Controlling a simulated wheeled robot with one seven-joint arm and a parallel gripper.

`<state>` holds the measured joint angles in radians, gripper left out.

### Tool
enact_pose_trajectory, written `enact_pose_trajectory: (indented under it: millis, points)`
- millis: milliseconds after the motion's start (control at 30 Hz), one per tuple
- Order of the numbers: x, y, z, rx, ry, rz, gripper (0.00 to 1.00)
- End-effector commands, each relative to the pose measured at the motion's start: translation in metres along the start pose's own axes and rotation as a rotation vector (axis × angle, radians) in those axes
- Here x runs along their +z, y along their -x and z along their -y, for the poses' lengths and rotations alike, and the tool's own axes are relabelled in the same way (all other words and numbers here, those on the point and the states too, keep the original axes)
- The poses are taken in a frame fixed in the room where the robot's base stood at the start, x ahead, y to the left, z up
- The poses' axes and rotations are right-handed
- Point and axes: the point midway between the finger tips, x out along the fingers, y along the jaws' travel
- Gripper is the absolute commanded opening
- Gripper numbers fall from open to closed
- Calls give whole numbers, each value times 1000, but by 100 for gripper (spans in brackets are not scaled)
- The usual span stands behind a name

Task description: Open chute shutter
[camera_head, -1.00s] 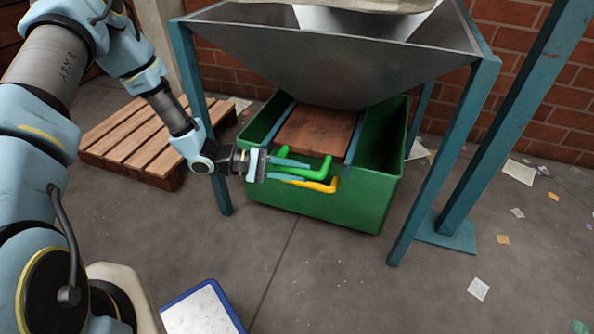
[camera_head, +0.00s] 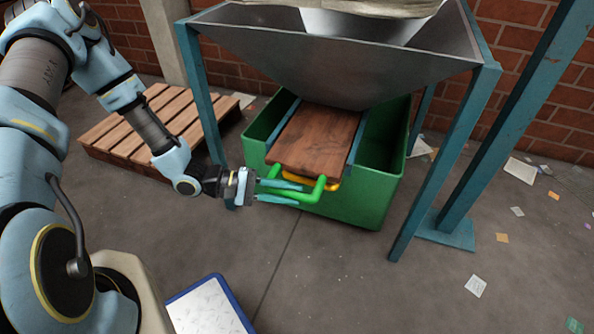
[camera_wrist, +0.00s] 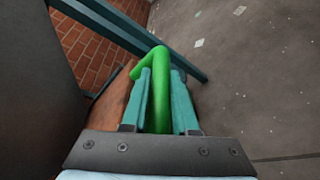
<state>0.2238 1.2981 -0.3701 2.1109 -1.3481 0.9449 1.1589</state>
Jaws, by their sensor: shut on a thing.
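The chute shutter (camera_head: 312,140) is a brown wooden plate between teal rails under the grey hopper (camera_head: 345,62). It sticks out from beneath the hopper toward me, over the green bin (camera_head: 378,195). Its green handle (camera_head: 314,195) is at the near end. My gripper (camera_head: 298,195) is shut on that handle from the left, with teal fingers on either side of the bar. The wrist view shows the green handle (camera_wrist: 157,90) between both fingers. A yellow bar (camera_head: 296,176) shows partly behind the handle, under the plate's near edge.
Teal legs (camera_head: 203,105) hold the hopper, with another leg (camera_head: 447,155) on the right. A wooden pallet (camera_head: 160,125) lies at the left. A blue-rimmed white tray (camera_head: 208,307) is at the bottom.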

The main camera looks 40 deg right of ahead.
Motion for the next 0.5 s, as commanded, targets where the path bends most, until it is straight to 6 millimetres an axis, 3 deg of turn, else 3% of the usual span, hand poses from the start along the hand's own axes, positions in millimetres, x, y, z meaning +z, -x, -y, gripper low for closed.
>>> enact_pose_trajectory:
  millis: [200,500]
  points:
    - [36,17,23,4,5,-2,0]
    - [54,24,39,1,0,-2,0]
